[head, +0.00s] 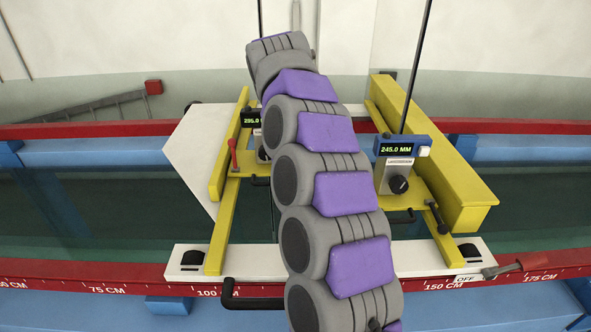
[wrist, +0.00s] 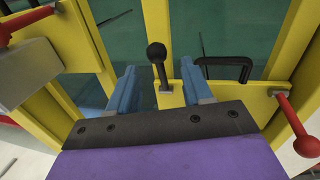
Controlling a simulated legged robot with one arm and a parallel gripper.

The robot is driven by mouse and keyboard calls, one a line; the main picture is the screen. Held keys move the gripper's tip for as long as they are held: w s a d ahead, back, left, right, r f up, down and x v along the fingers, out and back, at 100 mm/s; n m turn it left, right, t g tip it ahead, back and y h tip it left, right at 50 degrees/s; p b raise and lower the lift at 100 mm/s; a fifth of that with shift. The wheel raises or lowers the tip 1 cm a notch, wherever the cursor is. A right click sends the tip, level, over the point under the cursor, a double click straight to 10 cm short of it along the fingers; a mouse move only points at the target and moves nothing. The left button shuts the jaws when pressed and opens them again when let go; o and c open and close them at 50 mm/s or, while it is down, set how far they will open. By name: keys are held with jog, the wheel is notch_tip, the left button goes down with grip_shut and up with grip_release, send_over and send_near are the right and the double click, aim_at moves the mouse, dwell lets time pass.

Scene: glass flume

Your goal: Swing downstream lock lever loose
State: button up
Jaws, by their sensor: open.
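My gripper (wrist: 158,70) is open in the wrist view, its two blue fingers pointing away from me. A black ball-topped lever (wrist: 157,54) stands between the fingers in the picture, with visible gaps on both sides; I cannot tell its depth relative to the fingertips. It rises from a small grey base on a yellow plate (wrist: 238,108). A similar black-knobbed lever (head: 436,216) is on the right yellow carriage in the head view. A red-handled lever (head: 514,266) lies beside an OFF label. My arm hides the gripper in the head view.
Red-knobbed levers stand left (wrist: 18,22) and right (wrist: 295,125) of the fingers. A black handle (wrist: 226,66) is close to the right finger. A yellow beam (head: 432,150) and a 245.0 MM gauge (head: 402,147) stand right of my arm, above the flume water.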

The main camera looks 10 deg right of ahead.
jog(key=s+r+b, duration=0.3)
jog(key=s+b, duration=0.1)
jog(key=s, duration=1.2)
dwell(0.3)
